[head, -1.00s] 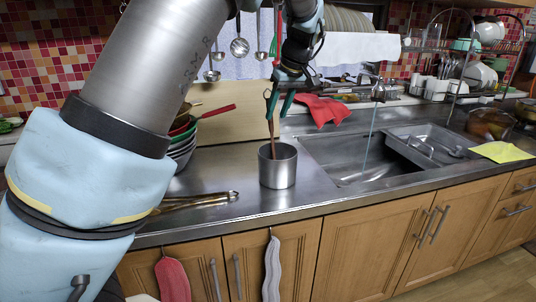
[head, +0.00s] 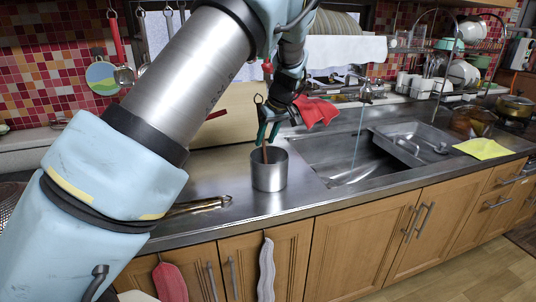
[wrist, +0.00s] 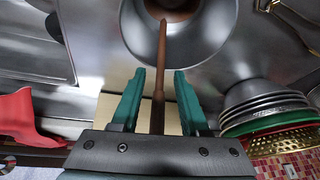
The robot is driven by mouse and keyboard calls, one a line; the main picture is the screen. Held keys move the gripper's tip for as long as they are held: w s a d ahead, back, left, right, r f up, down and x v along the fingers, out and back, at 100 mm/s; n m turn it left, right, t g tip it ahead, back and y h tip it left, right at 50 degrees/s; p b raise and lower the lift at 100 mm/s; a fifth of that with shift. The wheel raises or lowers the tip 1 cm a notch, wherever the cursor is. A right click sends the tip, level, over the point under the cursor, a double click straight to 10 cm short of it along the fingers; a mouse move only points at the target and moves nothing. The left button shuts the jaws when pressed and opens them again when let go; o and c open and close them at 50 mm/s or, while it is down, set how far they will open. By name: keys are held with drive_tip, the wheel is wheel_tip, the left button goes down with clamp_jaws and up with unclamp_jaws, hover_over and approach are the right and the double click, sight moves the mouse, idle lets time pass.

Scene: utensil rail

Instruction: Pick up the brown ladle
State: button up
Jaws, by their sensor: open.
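The brown ladle (head: 265,151) stands in a grey metal pot (head: 269,174) on the steel counter, with its thin handle sticking up above the rim. Its lower end inside the pot is hidden in the head view. My gripper (head: 267,131) is just above the pot, pointing down at the handle. In the wrist view my green fingers (wrist: 160,76) are open, one on each side of the ladle's handle (wrist: 161,55), with a gap on both sides. The pot's opening (wrist: 217,40) lies beyond the fingertips there.
A sink (head: 345,160) lies right of the pot, with a red cloth (head: 315,110) behind. Tongs (head: 203,205) lie left of the pot. Stacked bowls (wrist: 265,108) show in the wrist view. A yellow cloth (head: 483,147) is at the far right. Utensils hang on the wall.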

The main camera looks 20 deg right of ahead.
drive_tip(key=shift+w+f, duration=0.1)
drive_tip(key=shift+f, duration=0.15)
clamp_jaws()
idle(1.3)
